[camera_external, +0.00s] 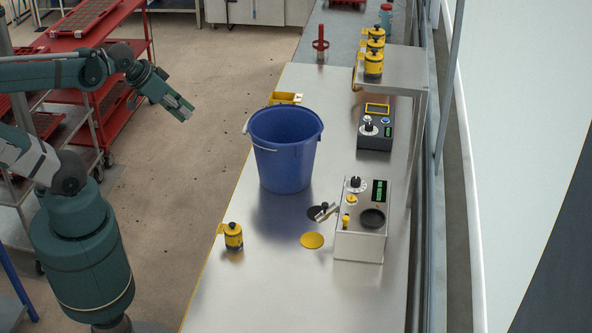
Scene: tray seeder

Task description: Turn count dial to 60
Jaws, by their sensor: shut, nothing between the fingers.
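A light grey control box (361,245) stands on the right side of the steel bench, with a small green display (379,190). A dark-and-white dial (355,184) sits at its upper left; I cannot read its setting, and I cannot tell if it is the count dial. My gripper (188,112) is shut and empty, in the air left of the bench, well away from both boxes.
A blue bucket (284,155) stands on the bench between my gripper and the boxes. A yellow-black canister (233,237) is at the front left. A yellow disc (312,240) lies beside the grey box. A raised shelf (405,75) overhangs the back right.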

